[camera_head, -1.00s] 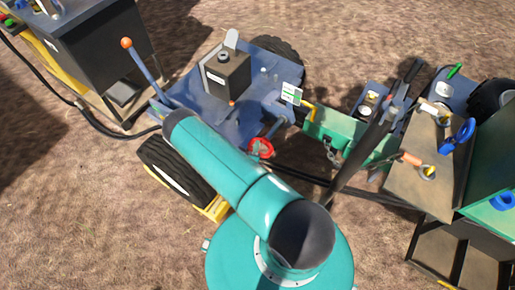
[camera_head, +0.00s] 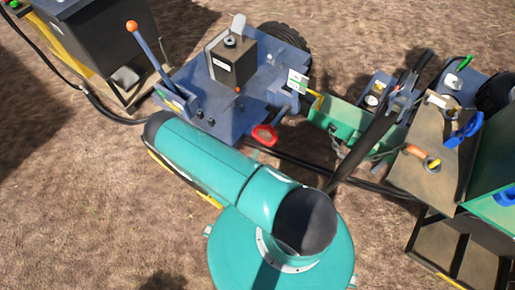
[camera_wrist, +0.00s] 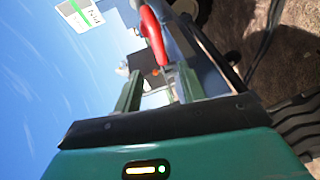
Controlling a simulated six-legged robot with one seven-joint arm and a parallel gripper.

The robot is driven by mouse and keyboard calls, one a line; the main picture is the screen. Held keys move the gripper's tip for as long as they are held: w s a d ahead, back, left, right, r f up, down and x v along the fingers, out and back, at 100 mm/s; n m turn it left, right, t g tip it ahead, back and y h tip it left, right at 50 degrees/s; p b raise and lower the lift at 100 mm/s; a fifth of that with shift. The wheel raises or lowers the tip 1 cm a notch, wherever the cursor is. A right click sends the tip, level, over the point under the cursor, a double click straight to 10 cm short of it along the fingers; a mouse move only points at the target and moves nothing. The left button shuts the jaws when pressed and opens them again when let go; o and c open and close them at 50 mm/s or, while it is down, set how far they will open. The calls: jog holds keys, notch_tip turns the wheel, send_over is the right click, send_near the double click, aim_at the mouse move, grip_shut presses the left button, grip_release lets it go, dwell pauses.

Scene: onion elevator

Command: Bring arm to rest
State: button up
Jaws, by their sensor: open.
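My teal arm (camera_head: 215,165) shows in the head view, reaching up and left from its round base across the front of a blue wheeled cart (camera_head: 190,88). My gripper (camera_wrist: 158,78) shows in the wrist view, with its two green fingers apart and nothing visible held between them. A red ring-shaped handle (camera_head: 264,135) is on the cart's near side. A curved red part (camera_wrist: 152,36), likely that handle, appears beyond the fingertips in the wrist view. My gripper is hidden in the head view.
A dark box machine (camera_head: 95,45) stands upper left, with a black hose. A green trough (camera_head: 345,130) and a brown panel (camera_head: 425,165) with blue and orange handles are on the right. Bare brown ground (camera_head: 70,200) is open at lower left.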

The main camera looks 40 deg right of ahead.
jog(key=shift+v, duration=1)
